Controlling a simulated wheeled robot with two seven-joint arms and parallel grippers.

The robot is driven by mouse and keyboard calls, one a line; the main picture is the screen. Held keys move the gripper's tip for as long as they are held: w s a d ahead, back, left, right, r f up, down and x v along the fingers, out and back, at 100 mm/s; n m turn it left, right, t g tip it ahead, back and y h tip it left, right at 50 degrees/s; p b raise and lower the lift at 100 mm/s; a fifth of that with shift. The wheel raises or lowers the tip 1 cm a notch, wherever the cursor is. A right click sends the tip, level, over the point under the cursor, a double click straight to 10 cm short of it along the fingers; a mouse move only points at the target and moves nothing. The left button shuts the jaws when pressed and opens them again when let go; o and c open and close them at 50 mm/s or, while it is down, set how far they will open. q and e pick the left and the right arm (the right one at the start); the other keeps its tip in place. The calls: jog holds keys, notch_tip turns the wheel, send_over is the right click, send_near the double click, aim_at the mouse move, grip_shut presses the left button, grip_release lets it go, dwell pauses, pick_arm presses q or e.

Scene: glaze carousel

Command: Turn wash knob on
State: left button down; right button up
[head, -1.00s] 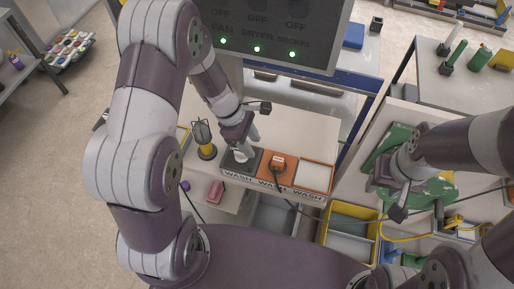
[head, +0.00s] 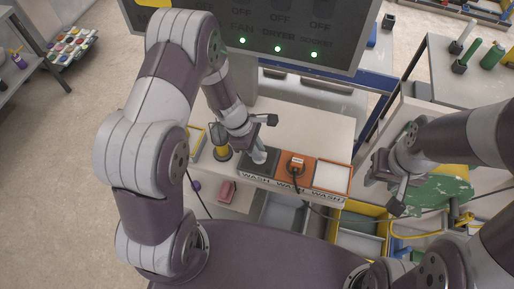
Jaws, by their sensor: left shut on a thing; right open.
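A low bench unit has three square sections, dark grey (head: 250,168), orange (head: 294,175) and white (head: 331,177), with "WASH" repeated along its front edge. A dark round knob with a pale label (head: 296,163) stands on the orange section. My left gripper (head: 259,156) is over the dark grey section, shut on a small pale thing. Its jaws hide much of that thing, so I cannot tell for sure whether it is a knob. My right gripper (head: 388,187) is open and empty, at the right, left of a green board (head: 440,190).
A grey panel (head: 300,50) with "OFF" labels and three lit green lights stands behind the bench. A yellow and black object (head: 221,153) is close to my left gripper's left. Yellow-edged bins (head: 358,245) lie below at the right. The bench top behind the sections is clear.

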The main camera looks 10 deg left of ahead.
pick_arm(q)
jog(key=shift+r, duration=0.1)
jog(key=shift+w+m+g+p, duration=0.1)
jog(key=shift+m+g+p, duration=0.35)
jog(key=shift+m, duration=0.65)
jog(key=m+g, duration=0.1)
jog(key=m, duration=0.1)
jog(key=shift+w+d+m+p, duration=0.1)
jog(key=shift+m+p, duration=0.2)
jog(key=m+g+y, duration=0.1)
jog(key=m, duration=0.2)
jog(key=shift+w+m, duration=0.1)
jog(key=shift+m, duration=0.2)
jog(key=shift+d+m+g+y, duration=0.15)
jog(key=shift+m+g+y, duration=0.4)
jog(key=shift+m, duration=1.35)
jog(key=c, duration=1.1)
grip_release()
jog(key=shift+o, duration=0.2)
jog(key=shift+d, duration=0.1)
